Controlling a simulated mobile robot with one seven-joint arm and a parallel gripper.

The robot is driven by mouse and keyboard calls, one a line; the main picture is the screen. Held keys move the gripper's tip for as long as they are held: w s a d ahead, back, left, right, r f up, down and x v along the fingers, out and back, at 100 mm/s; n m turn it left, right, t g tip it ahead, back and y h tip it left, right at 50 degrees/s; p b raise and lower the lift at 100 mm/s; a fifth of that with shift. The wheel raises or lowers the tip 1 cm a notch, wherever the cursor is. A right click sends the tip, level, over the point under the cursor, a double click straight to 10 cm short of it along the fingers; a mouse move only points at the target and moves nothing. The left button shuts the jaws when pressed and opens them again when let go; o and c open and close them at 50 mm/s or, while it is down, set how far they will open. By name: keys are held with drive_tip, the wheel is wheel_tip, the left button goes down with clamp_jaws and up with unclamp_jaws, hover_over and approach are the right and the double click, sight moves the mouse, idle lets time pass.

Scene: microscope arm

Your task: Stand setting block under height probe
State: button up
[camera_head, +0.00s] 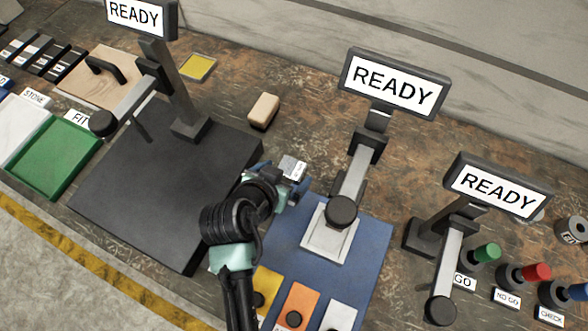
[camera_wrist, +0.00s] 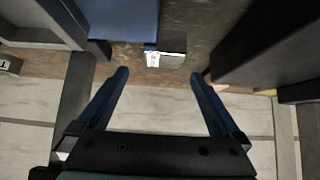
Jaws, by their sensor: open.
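A small pale grey block (camera_head: 293,168), which looks like the setting block, stands on the brown bench between the black plate and the blue mat. It also shows in the wrist view (camera_wrist: 166,60), with a bright face. My gripper (camera_wrist: 160,76) is open, with the block in line between its fingertips and apparently just beyond them. In the head view my gripper (camera_head: 287,187) is at the block and partly hides it. A probe stand (camera_head: 352,180) with a READY display (camera_head: 396,86) reaches over a white plate (camera_head: 318,245) on the blue mat (camera_head: 372,240); no block shows under it.
A second READY stand (camera_head: 178,85) rises from the large black plate (camera_head: 150,200) at left. A third stand (camera_head: 452,255) is at right, beside coloured plug gauges (camera_head: 510,275). A tan block (camera_head: 264,111) lies behind my gripper. Yellow, orange and white tagged pieces (camera_head: 298,305) lie at the front.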

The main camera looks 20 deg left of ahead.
sight(292, 165)
drive_tip(key=shift+a+x, duration=0.15)
drive_tip(key=shift+x, duration=1.5)
drive_tip(key=shift+a+x, duration=0.15)
drive_tip(key=shift+x, duration=1.5)
drive_tip(key=shift+s+f, duration=0.15)
clamp_jaws()
drive_tip(key=shift+r, duration=0.25)
